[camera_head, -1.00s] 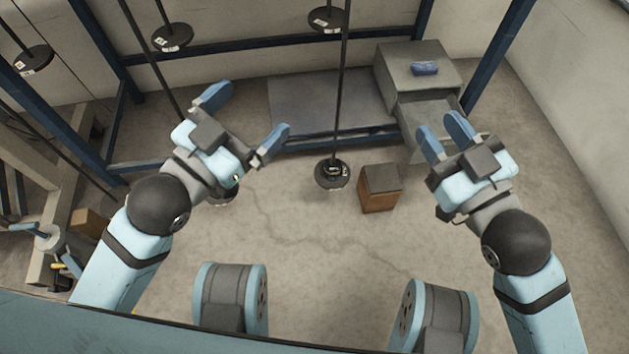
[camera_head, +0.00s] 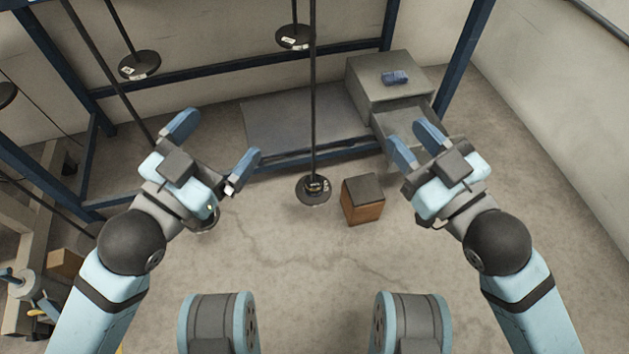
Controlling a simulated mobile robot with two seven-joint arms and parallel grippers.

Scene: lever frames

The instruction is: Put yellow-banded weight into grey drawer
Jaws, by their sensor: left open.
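A grey drawer (camera_head: 396,121) stands pulled out of a grey cabinet (camera_head: 375,88) at the back right. My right gripper's fingers partly cover it. A dark round weight (camera_head: 313,193) hangs low on a rod at centre, with a small yellowish mark near its middle. I cannot tell for sure that this is the yellow band. My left gripper (camera_head: 222,134) is open and empty, left of this weight and apart from it. My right gripper (camera_head: 405,131) has a narrow gap between its fingers, with nothing seen in it. It appears in front of the drawer.
Other dark weights hang on rods at the back (camera_head: 296,37) and upper left (camera_head: 139,65); another is partly behind my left gripper. A brown box (camera_head: 363,199) stands right of the central weight. A blue object (camera_head: 395,77) lies on the cabinet. Blue frame posts stand behind.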

